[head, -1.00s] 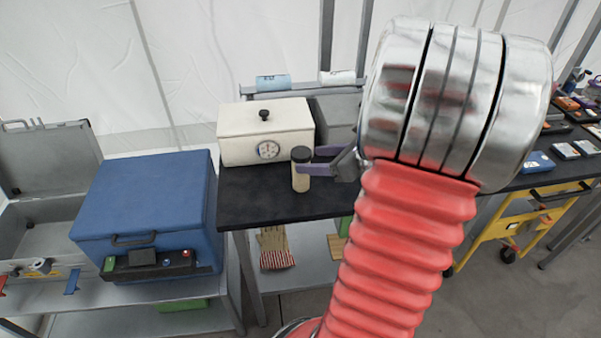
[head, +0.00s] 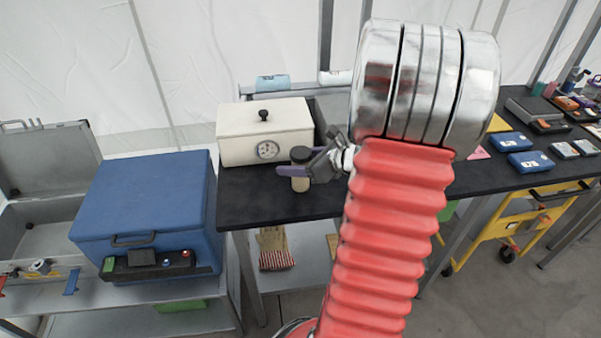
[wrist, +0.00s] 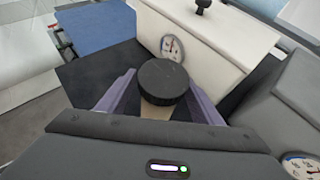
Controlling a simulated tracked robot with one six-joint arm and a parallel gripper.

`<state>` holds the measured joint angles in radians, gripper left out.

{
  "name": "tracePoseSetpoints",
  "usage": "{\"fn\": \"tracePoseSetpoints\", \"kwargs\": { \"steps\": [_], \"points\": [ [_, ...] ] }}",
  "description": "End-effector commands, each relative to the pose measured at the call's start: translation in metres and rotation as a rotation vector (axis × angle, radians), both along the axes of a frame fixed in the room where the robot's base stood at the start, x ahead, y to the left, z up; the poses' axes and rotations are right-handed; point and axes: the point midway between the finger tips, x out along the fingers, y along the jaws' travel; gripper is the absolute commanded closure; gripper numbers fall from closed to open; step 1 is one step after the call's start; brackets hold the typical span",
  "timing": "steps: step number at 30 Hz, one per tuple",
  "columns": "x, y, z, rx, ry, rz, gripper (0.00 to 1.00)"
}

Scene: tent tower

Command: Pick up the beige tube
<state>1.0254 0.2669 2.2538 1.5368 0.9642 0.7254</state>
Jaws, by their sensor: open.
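The beige tube (head: 300,184) stands upright on the black tabletop, in front of the white box, and has a dark ribbed cap. In the wrist view its cap (wrist: 162,82) sits between the two purple fingers, with a bit of the beige body (wrist: 155,112) below it. My gripper (head: 290,171) is open around the tube, one finger on either side. The lower part of the tube is hidden in the wrist view, and I cannot tell whether the fingers touch it.
A white box (head: 262,145) with a dial and black knob stands just behind the tube. A blue case (head: 145,200) is at the left. The black table (head: 260,208) is clear in front of the tube. Blue boxes (head: 528,162) lie farther right.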

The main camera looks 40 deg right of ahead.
Motion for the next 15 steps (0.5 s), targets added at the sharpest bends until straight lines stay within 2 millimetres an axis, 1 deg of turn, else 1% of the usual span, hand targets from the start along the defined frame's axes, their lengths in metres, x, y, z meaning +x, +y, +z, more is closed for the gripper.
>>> {"fn": "tracePoseSetpoints", "kwargs": {
  "steps": [1,5,15],
  "points": [
    [0.006,0.002,-0.004,0.001,0.0,0.004,0.4],
    [0.016,0.003,-0.009,-0.001,0.0,0.003,0.4],
    [0.018,0.003,-0.009,-0.001,-0.001,0.002,0.4]
  ]
}}
